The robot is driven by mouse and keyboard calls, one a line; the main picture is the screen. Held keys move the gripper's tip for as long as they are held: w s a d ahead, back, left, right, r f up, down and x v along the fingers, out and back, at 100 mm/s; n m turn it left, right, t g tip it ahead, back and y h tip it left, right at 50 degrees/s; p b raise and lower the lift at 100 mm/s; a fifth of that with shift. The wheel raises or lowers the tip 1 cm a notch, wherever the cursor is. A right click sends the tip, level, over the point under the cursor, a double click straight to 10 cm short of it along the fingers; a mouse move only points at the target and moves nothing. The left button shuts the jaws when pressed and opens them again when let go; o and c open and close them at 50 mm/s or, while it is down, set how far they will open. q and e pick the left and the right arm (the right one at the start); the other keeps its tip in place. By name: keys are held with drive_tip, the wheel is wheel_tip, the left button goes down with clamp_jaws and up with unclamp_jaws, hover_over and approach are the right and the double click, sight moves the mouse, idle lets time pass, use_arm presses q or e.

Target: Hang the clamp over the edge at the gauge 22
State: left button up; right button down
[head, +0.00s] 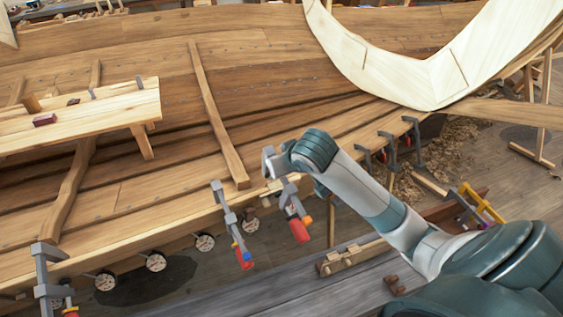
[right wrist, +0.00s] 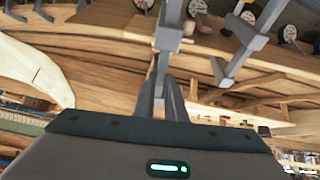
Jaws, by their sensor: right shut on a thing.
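My right gripper (head: 268,165) reaches in from the right and is shut on a grey clamp (head: 291,197) with a red and orange handle. The clamp hangs by the hull's plank edge (head: 180,226); I cannot tell whether it touches the plank. In the right wrist view my gripper's fingers (right wrist: 168,98) close on the clamp's grey bar (right wrist: 169,38). Round gauges hang below the edge, among them one left of the held clamp (head: 251,225) and one further left (head: 205,242). Their numbers are too small to read. My left gripper is not in view.
Another clamp (head: 228,215) sits on the edge just left of the held one, and one more (head: 45,280) at far left. Several clamps (head: 390,148) hang to the right. A plank bench (head: 100,108) stands inside the hull. A pale curved timber (head: 400,75) is behind.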

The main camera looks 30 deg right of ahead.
drive_tip(key=shift+w+d+f, duration=0.1)
drive_tip(key=shift+w+f, duration=0.2)
drive_tip(key=shift+f, duration=0.45)
drive_tip(key=shift+w+d+f, duration=0.1)
drive_tip(key=shift+w+f, duration=0.15)
drive_tip(key=shift+f, duration=0.45)
drive_tip(key=shift+w+d+f+b, duration=0.1)
drive_tip(key=shift+w+f+b, duration=0.15)
drive_tip(key=shift+f, duration=0.45)
drive_tip(key=shift+w+f+b, duration=0.2)
drive_tip(key=shift+w+f, duration=0.05)
drive_tip(key=shift+f, duration=0.45)
drive_tip(key=shift+w+d+f+b, duration=0.1)
drive_tip(key=shift+w+f+b, duration=0.15)
drive_tip(key=shift+f, duration=0.45)
drive_tip(key=shift+f, duration=0.25)
drive_tip(key=shift+s+a+f+p, duration=0.1)
drive_tip(key=shift+s+p, duration=0.05)
drive_tip(key=shift+p, duration=0.35)
